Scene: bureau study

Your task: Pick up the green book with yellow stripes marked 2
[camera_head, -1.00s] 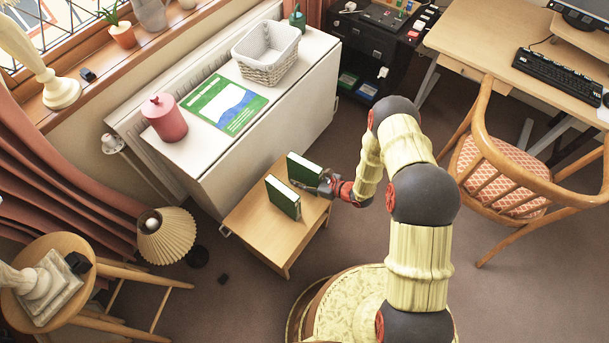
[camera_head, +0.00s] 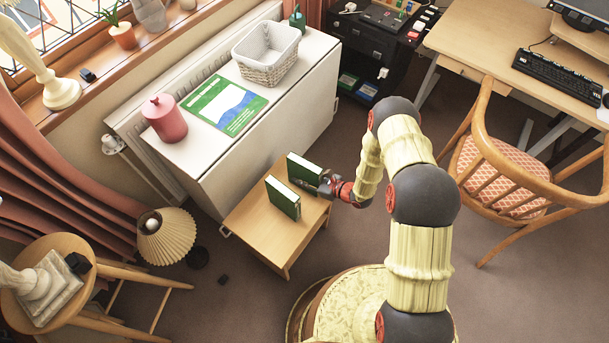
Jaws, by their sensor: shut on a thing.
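Two green books stand upright on a small wooden table (camera_head: 262,236). One green book (camera_head: 284,198) stands nearer the front left, apart from my gripper. The other green book (camera_head: 304,169) stands farther back and right. My gripper (camera_head: 322,186) is at the right end of this back book and is shut on it. The book still appears to stand at table height. No yellow stripes or number 2 can be made out on either book at this size. My gripper hides the lower right part of the back book.
A white cabinet (camera_head: 270,123) stands right behind the small table, with a pink canister (camera_head: 164,118), a green and blue booklet (camera_head: 225,106) and a basket (camera_head: 265,56) on top. A wooden chair (camera_head: 510,176) is at the right. A pleated lamp (camera_head: 167,236) stands left.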

